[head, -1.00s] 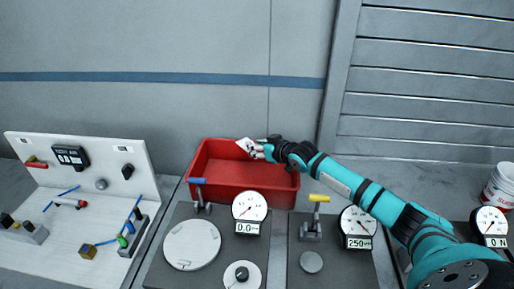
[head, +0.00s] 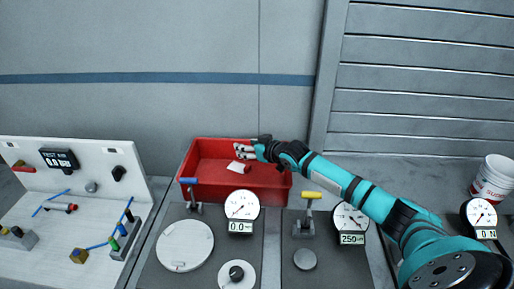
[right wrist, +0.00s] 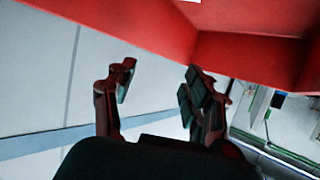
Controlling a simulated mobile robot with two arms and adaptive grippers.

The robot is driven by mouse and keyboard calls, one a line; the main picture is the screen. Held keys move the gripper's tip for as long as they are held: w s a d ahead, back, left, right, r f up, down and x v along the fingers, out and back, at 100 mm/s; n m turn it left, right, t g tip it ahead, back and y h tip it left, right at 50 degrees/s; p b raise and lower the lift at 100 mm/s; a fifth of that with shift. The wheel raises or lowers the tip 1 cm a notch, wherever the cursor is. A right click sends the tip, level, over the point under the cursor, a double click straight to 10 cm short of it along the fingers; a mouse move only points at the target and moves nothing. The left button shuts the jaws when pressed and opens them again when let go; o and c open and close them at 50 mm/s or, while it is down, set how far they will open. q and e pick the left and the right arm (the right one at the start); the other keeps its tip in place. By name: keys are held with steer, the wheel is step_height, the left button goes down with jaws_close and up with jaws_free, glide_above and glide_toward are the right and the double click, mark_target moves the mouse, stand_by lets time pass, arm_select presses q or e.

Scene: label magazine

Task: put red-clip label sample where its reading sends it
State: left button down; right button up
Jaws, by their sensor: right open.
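A small white label sample (head: 239,166) shows inside the red bin (head: 200,190), just below my right gripper. I cannot tell whether it rests on the bin floor or is still falling, and its red clip is too small to make out. My right gripper (head: 240,150) is open and empty over the bin. In the right wrist view its fingers (right wrist: 155,90) are spread apart with nothing between them. A sliver of white, possibly the sample, shows at that view's top edge. My left gripper is not in view.
In front of the bin stand a blue-handled station with a dial (head: 242,205) and a yellow-handled station with a dial (head: 350,217) reading 250. A white panel board (head: 100,170) is at left. A white tub (head: 492,178) and another dial (head: 481,213) are at right.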

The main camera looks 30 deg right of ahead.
steer(key=b+v, duration=0.2)
steer(key=v, duration=1)
steer(key=shift+r, duration=0.3)
